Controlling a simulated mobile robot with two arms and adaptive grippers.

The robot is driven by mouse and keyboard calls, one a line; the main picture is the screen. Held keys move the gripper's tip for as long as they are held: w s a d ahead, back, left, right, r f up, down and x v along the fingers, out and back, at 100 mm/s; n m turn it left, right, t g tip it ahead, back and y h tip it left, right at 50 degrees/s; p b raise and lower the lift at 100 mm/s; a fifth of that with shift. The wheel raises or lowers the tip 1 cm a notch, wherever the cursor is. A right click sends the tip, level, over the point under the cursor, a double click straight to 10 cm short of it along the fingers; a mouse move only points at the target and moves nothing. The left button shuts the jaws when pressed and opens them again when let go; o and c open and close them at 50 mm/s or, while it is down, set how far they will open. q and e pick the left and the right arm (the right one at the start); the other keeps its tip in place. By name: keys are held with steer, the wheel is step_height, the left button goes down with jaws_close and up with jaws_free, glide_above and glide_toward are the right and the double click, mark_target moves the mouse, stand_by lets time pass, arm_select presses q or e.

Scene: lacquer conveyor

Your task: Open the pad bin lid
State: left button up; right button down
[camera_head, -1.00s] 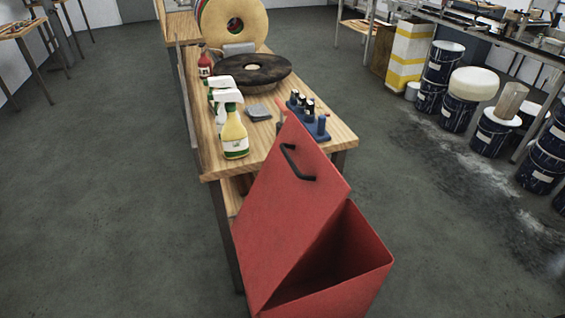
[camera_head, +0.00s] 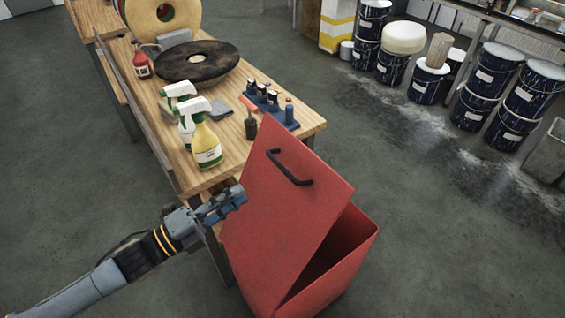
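The red pad bin (camera_head: 347,262) stands on the floor at the near end of the wooden table. Its red lid (camera_head: 285,215) is tilted up partway, with a dark gap on the right side. A black handle (camera_head: 290,170) is on the lid's outer face. My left gripper (camera_head: 236,195) is at the left edge of the lid, apart from the handle; whether it touches the lid, and how far its fingers are apart, I cannot tell. My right gripper is not in view.
The wooden table (camera_head: 185,150) holds spray bottles (camera_head: 205,145), a red bottle (camera_head: 141,65), a dark round pad (camera_head: 195,62) and a blue holder (camera_head: 272,107). Dark blue drums (camera_head: 484,85) stand at the right. The floor right of the bin is clear.

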mark_target(282, 165)
arm_select(q)
steer(key=p+x, duration=0.3)
steer(key=x, duration=0.9)
steer(key=shift+w+d, duration=0.15)
steer(key=shift+w, duration=0.2)
steer(key=shift+d, duration=0.1)
steer(key=shift+c, duration=0.2)
jaws_close()
